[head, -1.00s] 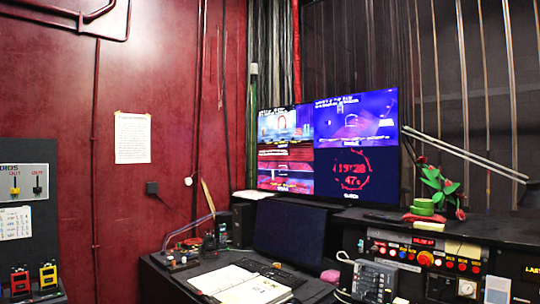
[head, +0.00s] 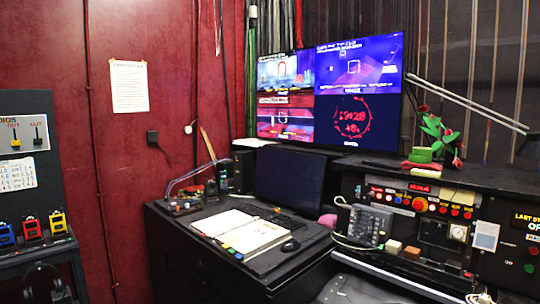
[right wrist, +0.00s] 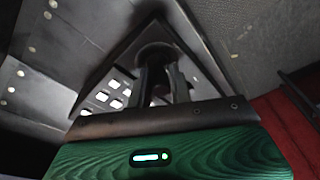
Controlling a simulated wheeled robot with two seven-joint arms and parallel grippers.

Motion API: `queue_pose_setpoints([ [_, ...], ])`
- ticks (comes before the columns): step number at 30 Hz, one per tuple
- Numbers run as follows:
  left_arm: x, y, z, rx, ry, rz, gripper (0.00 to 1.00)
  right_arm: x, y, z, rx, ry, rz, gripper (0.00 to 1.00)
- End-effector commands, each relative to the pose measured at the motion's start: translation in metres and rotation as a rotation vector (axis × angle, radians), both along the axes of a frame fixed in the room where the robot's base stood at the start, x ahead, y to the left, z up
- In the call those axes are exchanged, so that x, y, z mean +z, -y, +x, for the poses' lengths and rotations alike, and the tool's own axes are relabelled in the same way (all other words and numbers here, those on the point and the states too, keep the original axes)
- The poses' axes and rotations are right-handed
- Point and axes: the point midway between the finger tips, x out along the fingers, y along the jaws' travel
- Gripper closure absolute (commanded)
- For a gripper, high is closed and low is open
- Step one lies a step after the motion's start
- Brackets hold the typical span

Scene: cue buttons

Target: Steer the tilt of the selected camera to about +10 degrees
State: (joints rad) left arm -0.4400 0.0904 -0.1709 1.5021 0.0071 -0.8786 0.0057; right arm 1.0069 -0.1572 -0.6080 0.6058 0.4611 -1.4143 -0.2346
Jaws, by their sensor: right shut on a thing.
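The wall screen (head: 328,93) in the head view has several panes. The upper right pane (head: 358,62) shows a blue and purple camera picture with small white text at its top; I cannot read a tilt figure. The upper left pane (head: 284,72) and lower left pane (head: 285,122) show other pictures. The lower right pane shows a red clock (head: 353,117). In the right wrist view my right gripper (right wrist: 160,64) is shut on a dark round-topped knob (right wrist: 155,50), inside a dark triangular frame (right wrist: 204,66). My left gripper is not in view.
A desk holds an open binder (head: 242,232), a dark monitor (head: 288,180) and a mouse (head: 290,245). A console at the right carries a row of lit buttons (head: 420,204) and a grey keypad box (head: 370,224).

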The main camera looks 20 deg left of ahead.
Motion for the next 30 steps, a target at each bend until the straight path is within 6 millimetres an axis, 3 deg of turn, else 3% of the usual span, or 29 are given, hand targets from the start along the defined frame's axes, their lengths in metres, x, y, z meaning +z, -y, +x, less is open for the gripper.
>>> queue_pose_setpoints([
  [30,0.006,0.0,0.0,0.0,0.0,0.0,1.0,0.0008,-0.0028,0.0002,0.002,0.002,0.002,0.84],
])
